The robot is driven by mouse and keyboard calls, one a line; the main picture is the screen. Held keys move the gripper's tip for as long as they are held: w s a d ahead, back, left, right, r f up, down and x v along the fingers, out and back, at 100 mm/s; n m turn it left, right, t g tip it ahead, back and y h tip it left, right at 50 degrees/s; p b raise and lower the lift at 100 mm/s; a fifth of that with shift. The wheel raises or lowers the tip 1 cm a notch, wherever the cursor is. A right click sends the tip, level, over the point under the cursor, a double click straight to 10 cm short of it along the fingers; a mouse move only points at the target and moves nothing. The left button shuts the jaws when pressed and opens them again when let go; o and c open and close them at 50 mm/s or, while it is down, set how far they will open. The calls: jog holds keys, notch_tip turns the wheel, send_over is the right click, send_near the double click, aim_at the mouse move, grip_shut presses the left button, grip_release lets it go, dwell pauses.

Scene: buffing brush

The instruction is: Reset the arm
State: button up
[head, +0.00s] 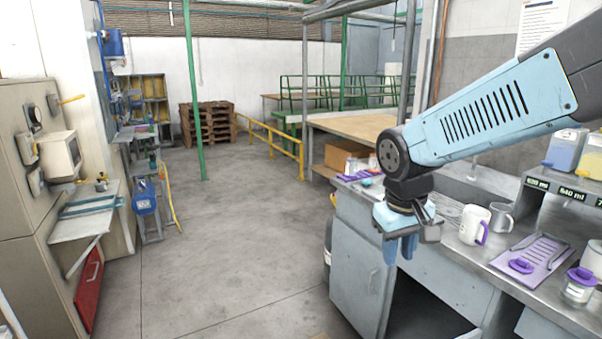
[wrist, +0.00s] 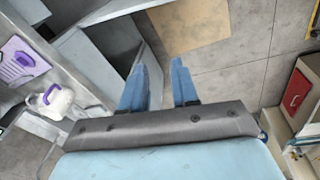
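My gripper (head: 399,248) hangs at the end of my light-blue arm in the head view, in front of the counter's left end and over the open cabinet. In the wrist view my gripper (wrist: 157,84) shows its two blue fingers apart with a gap between them. Nothing is between the fingers; the grey floor shows through the gap. The task names no other object.
The steel counter (head: 475,262) holds a white mug (head: 473,225), a metal cup (head: 501,216), a purple tray (head: 532,258) and a lidded jar (head: 577,288). A grey cabinet door (head: 357,278) stands open below. The floor (head: 230,230) to the left is clear.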

jog(key=s+d+r+m+t+y, duration=0.1)
jog(key=s+d+r+m+t, duration=0.2)
jog(key=s+d+r, duration=0.2)
jog(key=shift+s+r+t, duration=0.4)
jog(key=shift+s+r, duration=0.5)
jog(key=shift+r, duration=0.55)
jog(key=shift+d, duration=0.1)
dwell(0.4)
